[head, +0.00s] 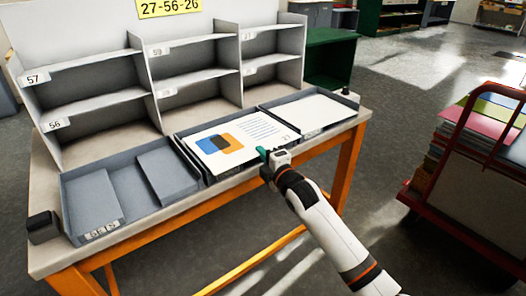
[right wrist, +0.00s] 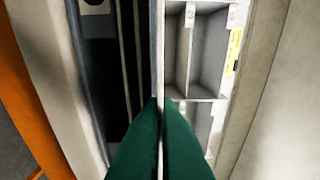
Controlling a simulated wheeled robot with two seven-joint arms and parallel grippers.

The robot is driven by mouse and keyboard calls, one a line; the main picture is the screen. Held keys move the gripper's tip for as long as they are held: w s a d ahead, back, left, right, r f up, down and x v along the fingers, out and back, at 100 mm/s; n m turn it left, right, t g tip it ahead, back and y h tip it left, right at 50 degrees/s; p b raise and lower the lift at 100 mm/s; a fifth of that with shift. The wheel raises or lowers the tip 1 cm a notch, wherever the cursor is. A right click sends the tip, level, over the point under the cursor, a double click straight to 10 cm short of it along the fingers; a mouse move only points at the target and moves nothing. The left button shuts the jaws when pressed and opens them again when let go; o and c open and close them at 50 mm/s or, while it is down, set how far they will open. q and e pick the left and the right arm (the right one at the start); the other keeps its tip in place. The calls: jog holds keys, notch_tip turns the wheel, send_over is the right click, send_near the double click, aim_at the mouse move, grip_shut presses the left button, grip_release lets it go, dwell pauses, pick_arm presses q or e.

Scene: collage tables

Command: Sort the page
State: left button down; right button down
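A white printed page (head: 240,140) with blue, orange and dark shapes and blue text lines lies at the middle tray (head: 186,150); a small number at its right corner is too small to read surely. My right gripper (head: 268,156) is at the page's front right edge. In the right wrist view its green fingers (right wrist: 160,135) are closed together on a thin pale sheet edge seen edge-on. I cannot tell whether the page is lifted off the tray. The grey shelf unit (head: 146,70) stands behind, with labels reading 57 and 56 at left. My left gripper is not in view.
A yellow sign (head: 168,7) reads 27-56-26. A left tray (head: 130,192) marked SETS has two raised grey blocks. A right tray (head: 347,99) holds blank white paper. A red cart (head: 440,215) with stacked coloured sheets stands right. Shelf compartments look empty.

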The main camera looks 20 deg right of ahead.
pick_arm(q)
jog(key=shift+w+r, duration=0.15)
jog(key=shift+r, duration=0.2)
pick_arm(e)
jog(key=shift+f, duration=0.2)
jog(key=c, duration=1.6)
grip_release()
